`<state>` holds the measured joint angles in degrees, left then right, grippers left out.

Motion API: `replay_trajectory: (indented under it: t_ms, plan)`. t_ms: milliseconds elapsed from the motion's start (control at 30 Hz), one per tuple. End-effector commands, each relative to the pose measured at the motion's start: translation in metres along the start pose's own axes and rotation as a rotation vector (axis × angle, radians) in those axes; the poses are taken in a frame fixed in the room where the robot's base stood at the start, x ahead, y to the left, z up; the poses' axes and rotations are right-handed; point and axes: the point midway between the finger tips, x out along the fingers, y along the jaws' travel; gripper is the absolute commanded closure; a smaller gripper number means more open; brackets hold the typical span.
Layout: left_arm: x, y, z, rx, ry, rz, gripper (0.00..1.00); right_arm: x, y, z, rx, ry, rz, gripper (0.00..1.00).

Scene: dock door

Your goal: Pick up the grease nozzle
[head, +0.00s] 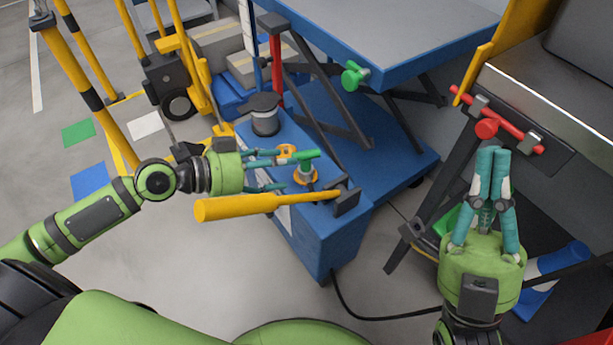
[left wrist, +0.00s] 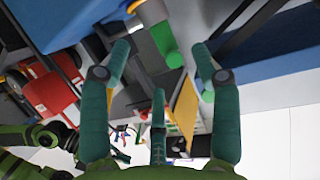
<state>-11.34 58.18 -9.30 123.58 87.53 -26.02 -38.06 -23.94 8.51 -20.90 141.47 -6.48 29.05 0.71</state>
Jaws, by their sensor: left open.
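A green-topped fitting (head: 306,158) with an orange-yellow flange stands on the blue lift's base; I take it for the grease nozzle, though I cannot be sure. My left gripper (head: 282,172) reaches in from the left, open, its fingers pointing at the fitting. In the left wrist view a green cylinder (left wrist: 165,42) shows beyond and between the spread fingertips (left wrist: 161,48), apart from them; it looks like the same green part. Whether the fingers touch the fitting is unclear in the head view. My right gripper (head: 492,152) points up at the right, fingertips together, nothing seen between them.
The blue lift platform (head: 365,35) overhangs the back. Open floor (head: 215,260) lies front left.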

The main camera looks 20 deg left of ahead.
Motion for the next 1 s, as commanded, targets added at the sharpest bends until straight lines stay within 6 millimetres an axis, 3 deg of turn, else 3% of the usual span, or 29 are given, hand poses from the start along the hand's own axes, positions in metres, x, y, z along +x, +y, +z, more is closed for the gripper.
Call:
replay_trajectory:
  t_ms: [367,700,967,1000]
  plan:
    - [0.025,0.003,-0.002,0.005,0.008,0.014,0.37,-0.002,0.001,-0.007,0.000,0.033,0.003,1.00]
    - [0.068,0.000,0.001,0.003,0.008,0.013,0.37,-0.007,0.006,-0.012,-0.001,0.097,0.016,1.00]
    - [0.071,-0.001,0.002,0.005,0.004,0.012,0.37,-0.007,0.006,-0.012,0.000,0.101,0.017,1.00]
    - [0.071,-0.001,0.002,0.005,0.004,0.012,0.45,-0.007,0.006,-0.012,0.000,0.101,0.017,1.00]
